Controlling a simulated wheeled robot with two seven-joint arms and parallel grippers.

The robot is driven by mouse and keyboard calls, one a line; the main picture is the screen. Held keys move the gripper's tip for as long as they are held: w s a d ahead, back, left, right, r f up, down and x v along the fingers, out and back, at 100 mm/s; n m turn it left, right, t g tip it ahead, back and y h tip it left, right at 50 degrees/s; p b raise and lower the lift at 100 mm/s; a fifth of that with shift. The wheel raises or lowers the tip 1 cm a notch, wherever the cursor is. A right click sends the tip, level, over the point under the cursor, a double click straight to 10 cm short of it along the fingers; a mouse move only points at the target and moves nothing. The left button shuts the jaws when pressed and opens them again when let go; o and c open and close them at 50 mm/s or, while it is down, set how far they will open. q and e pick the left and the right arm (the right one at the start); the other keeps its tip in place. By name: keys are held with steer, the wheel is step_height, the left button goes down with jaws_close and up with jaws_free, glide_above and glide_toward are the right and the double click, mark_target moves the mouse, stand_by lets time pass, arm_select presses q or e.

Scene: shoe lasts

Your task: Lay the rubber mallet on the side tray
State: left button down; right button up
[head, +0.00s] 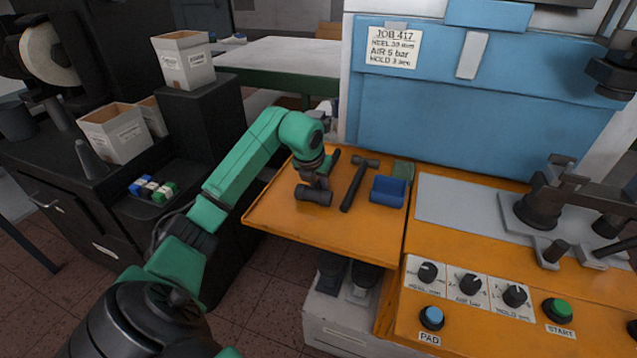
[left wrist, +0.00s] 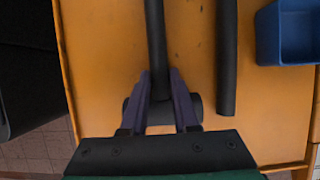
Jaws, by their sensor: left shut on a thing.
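The rubber mallet (head: 313,196) has a thick dark cylindrical head and a dark handle. It is over the left part of the orange side tray (head: 290,224), its head toward the tray's front edge; I cannot tell whether it touches the surface. My left gripper (head: 316,182) points down and is shut on the mallet's handle close to the head. In the left wrist view, the fingers (left wrist: 160,103) flank the handle (left wrist: 156,45), and partly hide the head behind them. My right gripper is not in view.
A dark hammer (head: 359,181) lies just right of the mallet. The tray's front part is clear. The blue machine (head: 480,105) rises behind; control knobs (head: 470,284) are at the right front.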

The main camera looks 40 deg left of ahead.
arm_select(q)
steer(key=c, duration=0.7)
jaws_free()
steer(key=shift+f, duration=0.1)
steer(key=shift+r, duration=0.3)
steer(key=v, duration=1.1)
steer(key=shift+s+d+r, duration=0.15)
steer(key=shift+s+r, duration=0.05)
steer(key=shift+r, duration=0.15)
